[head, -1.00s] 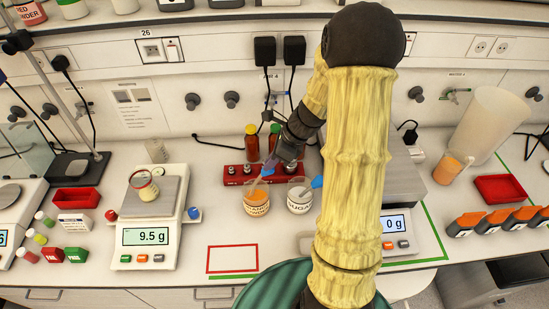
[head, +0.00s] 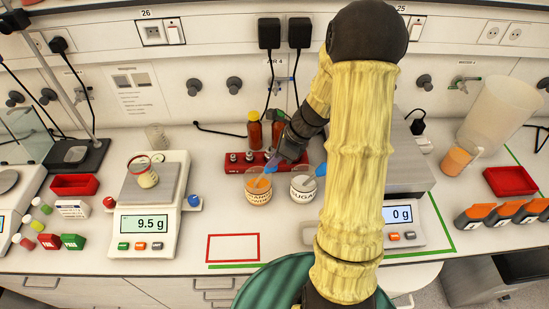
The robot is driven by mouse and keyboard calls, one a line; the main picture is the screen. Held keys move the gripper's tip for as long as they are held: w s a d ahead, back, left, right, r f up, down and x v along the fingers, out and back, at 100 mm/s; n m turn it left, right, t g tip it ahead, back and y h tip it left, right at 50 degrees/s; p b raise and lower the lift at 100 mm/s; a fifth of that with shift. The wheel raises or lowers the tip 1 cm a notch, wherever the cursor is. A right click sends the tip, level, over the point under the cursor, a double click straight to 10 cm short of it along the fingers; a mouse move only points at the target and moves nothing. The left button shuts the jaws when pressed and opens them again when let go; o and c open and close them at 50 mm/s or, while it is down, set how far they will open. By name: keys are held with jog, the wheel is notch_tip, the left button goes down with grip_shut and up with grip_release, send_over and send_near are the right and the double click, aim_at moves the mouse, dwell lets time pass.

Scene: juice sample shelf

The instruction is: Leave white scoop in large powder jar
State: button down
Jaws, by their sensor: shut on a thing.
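The orange powder jar (head: 258,196) is an open glass jar with a printed label, left of the similar sugar jar (head: 303,190). My gripper (head: 271,167) reaches down from the right over the orange jar's mouth. It is shut on a scoop (head: 262,182), whose visible part looks blue to pale at this size. The scoop's lower end is in or just over the orange jar's mouth; its bowl is not clear. Another blue piece (head: 321,170) sticks up at the sugar jar's right rim.
A left balance (head: 152,216) reads 9.5 g and bears a small container (head: 143,172). A right balance (head: 399,215) reads 0 g, partly hidden by my arm. The red-outlined area (head: 233,247) is empty.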

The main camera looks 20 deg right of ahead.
jog(key=c, duration=1.4)
grip_release()
jog(key=shift+c, duration=0.2)
jog(key=shift+d+r, duration=0.1)
jog(key=shift+r, duration=0.05)
jog(key=b+v, duration=0.1)
jog(key=v, duration=1.6)
jog(key=shift+b, duration=0.3)
jog(key=shift+s+r, duration=0.1)
jog(key=shift+r, duration=0.05)
notch_tip(320, 180, up, 7)
jog(key=d+p, duration=0.2)
jog(key=p, duration=0.6)
jog(key=shift+s, duration=0.4)
jog(key=shift+d+r, duration=0.1)
jog(key=shift+d, duration=0.05)
